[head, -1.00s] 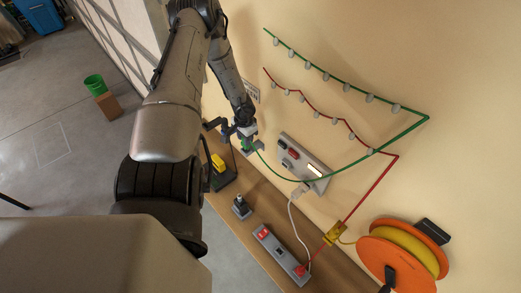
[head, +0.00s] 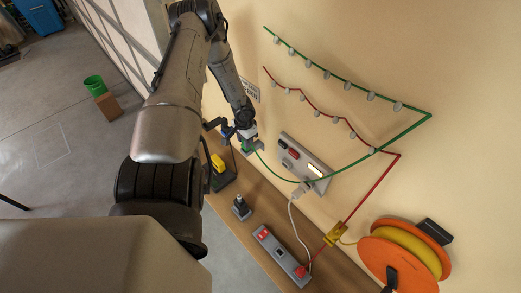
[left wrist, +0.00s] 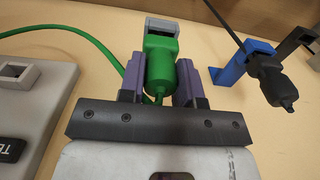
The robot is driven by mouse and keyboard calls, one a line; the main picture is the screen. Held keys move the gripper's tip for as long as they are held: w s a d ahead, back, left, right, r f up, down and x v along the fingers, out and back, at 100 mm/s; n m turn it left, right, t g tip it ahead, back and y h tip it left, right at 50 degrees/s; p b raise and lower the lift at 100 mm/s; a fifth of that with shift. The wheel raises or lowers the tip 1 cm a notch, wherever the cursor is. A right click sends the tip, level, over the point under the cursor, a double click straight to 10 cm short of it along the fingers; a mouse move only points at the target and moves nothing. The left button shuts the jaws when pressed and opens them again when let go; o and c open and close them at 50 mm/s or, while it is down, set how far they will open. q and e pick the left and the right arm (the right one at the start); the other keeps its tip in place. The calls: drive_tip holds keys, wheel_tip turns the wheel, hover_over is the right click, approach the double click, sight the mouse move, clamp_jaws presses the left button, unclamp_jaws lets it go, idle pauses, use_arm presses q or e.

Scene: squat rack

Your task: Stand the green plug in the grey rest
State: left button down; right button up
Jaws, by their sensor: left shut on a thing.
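My left gripper (left wrist: 160,88) is shut on the green plug (left wrist: 160,72), with a purple finger on each side of it. A green cable runs off from the plug to the left. A small grey block with a dark opening (left wrist: 175,26), apparently the grey rest, is at the plug's far end; I cannot tell whether the plug is seated in it or only against it. In the head view the left gripper (head: 246,137) and the green plug (head: 246,150) are low by the wall at the shelf's far end. The right gripper is not in view.
A blue rest (left wrist: 231,66) stands to the right, with a black plug (left wrist: 272,82) beside it. A grey panel (left wrist: 35,110) is close on the left. A wall socket unit (head: 304,162), power strip (head: 281,256) and orange reel (head: 402,262) are farther along.

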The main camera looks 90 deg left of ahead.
use_arm(q)
drive_tip(key=shift+f, duration=0.15)
drive_tip(key=c, duration=0.7)
unclamp_jaws()
drive_tip(key=shift+c, duration=0.2)
wheel_tip(320, 180, up, 3)
drive_tip(key=p, duration=0.3)
drive_tip(key=shift+f, duration=0.1)
drive_tip(key=shift+r, duration=3.15)
